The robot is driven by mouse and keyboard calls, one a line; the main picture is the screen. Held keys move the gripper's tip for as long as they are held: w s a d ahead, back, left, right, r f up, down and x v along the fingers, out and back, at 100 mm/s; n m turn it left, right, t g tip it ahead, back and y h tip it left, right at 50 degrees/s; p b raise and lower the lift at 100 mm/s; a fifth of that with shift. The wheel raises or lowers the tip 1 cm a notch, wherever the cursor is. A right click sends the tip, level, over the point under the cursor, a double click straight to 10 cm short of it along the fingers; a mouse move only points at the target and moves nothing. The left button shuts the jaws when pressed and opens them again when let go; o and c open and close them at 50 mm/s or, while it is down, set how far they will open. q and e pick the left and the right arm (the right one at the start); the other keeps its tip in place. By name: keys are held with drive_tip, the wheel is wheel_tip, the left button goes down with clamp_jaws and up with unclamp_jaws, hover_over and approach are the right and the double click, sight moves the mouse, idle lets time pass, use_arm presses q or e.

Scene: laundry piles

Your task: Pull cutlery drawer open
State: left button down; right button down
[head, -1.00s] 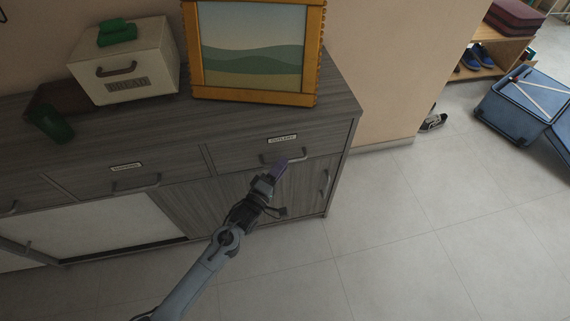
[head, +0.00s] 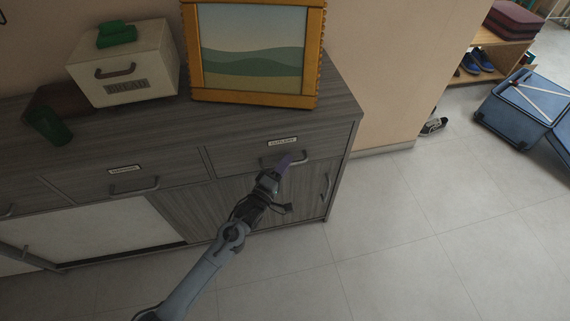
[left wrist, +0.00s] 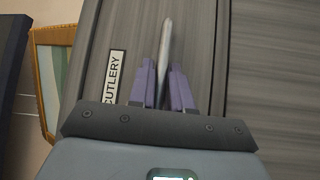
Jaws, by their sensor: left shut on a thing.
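The cutlery drawer (head: 240,155) is at the right end of the grey wood-grain sideboard, and its front looks flush with the cabinet. Its white CUTLERY label (head: 282,141) also shows in the left wrist view (left wrist: 115,75). My left gripper (head: 286,161) is at the drawer's handle (head: 305,160). In the left wrist view, the purple fingers (left wrist: 165,85) are on both sides of the metal handle (left wrist: 166,45), shut on it. The fingers hide part of the handle in the head view. My right gripper is not in view.
Another labelled drawer (head: 110,185) is to the left. A cupboard door (head: 300,192) is below.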

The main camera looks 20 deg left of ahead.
use_arm(q)
drive_tip(key=s+d+p, duration=0.6)
drive_tip(key=s, duration=0.4)
drive_tip(key=s+d+p, duration=0.6)
drive_tip(key=s+d, duration=0.1)
drive_tip(key=s, duration=0.2)
drive_tip(key=shift+s+d, duration=0.25)
drive_tip(key=shift+s, duration=0.1)
drive_tip(key=c, duration=1.2)
unclamp_jaws()
